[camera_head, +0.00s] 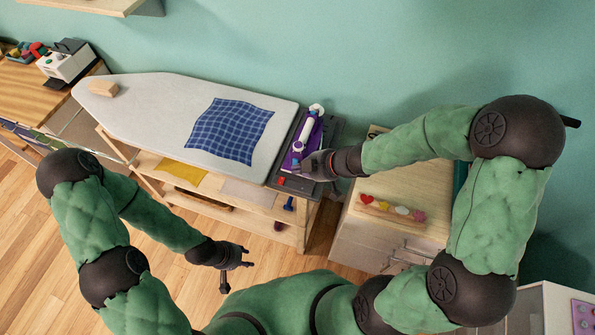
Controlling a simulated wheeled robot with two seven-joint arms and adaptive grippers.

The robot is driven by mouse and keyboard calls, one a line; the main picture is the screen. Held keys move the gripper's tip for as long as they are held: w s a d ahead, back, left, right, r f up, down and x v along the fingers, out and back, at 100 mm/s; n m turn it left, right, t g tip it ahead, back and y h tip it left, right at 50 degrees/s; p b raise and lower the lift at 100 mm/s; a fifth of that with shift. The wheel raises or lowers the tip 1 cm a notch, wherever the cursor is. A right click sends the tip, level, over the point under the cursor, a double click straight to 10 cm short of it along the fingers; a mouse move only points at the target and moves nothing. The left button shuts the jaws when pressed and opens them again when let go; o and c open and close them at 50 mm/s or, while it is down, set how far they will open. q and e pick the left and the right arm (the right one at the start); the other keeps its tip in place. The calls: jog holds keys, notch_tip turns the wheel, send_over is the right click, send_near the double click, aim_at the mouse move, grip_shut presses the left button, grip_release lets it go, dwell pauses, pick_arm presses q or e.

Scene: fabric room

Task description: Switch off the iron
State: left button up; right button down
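The purple and white iron (309,132) lies on the dark grey rest (336,126) at the right end of the ironing board. My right gripper (306,166) reaches in from the right, with its fingertips at the near end of the iron. It covers part of that end, and I cannot tell whether it touches the iron or how far its fingers are apart. My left gripper (238,274) hangs in front of the board's lower shelf, above the floor, with its fingers apart and empty. No switch on the iron can be made out clearly.
The grey ironing board (150,110) carries a blue checked cloth (230,131) and a wooden block (103,88). Shelves with folded cloths (182,175) lie beneath. The wooden floor at left is clear.

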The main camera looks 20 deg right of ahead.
jog(key=b, duration=0.4)
send_over(283, 184)
notch_tip(283, 184, down, 6)
jog(key=shift+w+d+f, duration=0.1)
notch_tip(283, 184, down, 2)
jog(key=shift+w+d+b, duration=0.15)
jog(key=shift+b, duration=0.45)
jog(key=shift+w+f+b, duration=0.1)
jog(key=shift+f+b, duration=0.25)
jog(key=shift+f, duration=0.35)
jog(key=shift+w+d+f+p, duration=0.1)
jog(key=shift+d+f+p, duration=0.1)
jog(key=shift+f+p, duration=0.1)
jog(key=shift+a, duration=0.1)
